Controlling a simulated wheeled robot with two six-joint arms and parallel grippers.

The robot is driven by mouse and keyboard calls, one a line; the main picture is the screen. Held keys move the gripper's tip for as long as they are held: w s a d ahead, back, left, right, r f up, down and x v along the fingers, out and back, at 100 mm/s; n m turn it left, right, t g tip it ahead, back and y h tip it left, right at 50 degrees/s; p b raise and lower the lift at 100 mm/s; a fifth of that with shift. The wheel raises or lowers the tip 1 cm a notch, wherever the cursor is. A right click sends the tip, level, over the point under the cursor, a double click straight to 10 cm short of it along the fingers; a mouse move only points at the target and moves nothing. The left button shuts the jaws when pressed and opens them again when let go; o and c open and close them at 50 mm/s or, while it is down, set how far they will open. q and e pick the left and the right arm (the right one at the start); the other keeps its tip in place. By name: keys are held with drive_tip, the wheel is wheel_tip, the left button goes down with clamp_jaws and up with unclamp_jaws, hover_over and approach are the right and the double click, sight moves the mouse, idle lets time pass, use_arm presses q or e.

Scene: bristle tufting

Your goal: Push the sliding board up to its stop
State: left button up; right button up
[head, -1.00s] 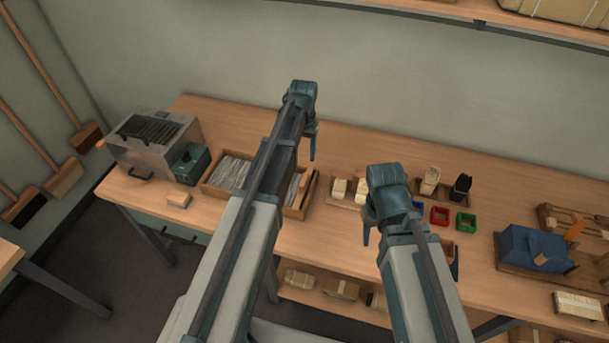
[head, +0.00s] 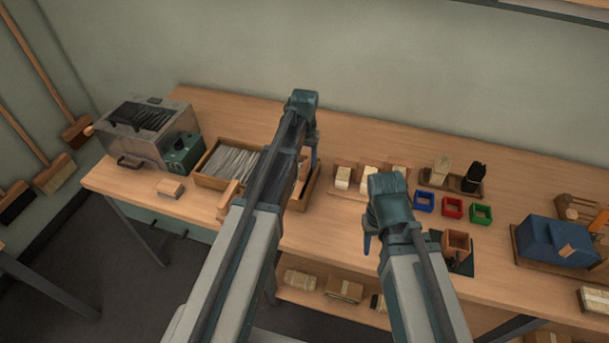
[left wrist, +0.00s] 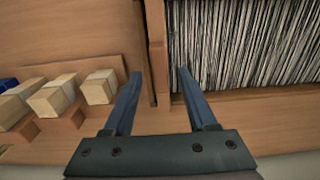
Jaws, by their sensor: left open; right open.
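A shallow wooden tray (head: 213,184) holding grey fibres (head: 233,162) lies on the bench, partly hidden by my left arm. In the left wrist view, an upright wooden strip (left wrist: 156,50) borders the fibres (left wrist: 235,45); I cannot tell whether it is the sliding board or a tray wall. My left gripper (head: 312,165) points down over the tray's right part. In the left wrist view it is open (left wrist: 160,85), empty, fingers either side of the strip's line; contact is unclear. My right gripper (head: 368,240) is open and empty, in front of the small blocks.
Small pale blocks (head: 343,178) stand right of the tray. Blue (head: 424,201), red (head: 452,208) and green (head: 481,214) bins stand further right, near a blue machine (head: 555,240). A grey metal box (head: 138,145) is at the left. Bare bench (head: 320,240) lies in front.

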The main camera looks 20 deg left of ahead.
sight(305, 166)
use_arm(q)
drive_tip(key=shift+f+b, duration=1)
drive_tip(key=shift+f, duration=0.55)
use_arm(e)
wheel_tip(305, 166, down, 3)
use_arm(q)
drive_tip(key=shift+c, duration=0.3)
clamp_jaws()
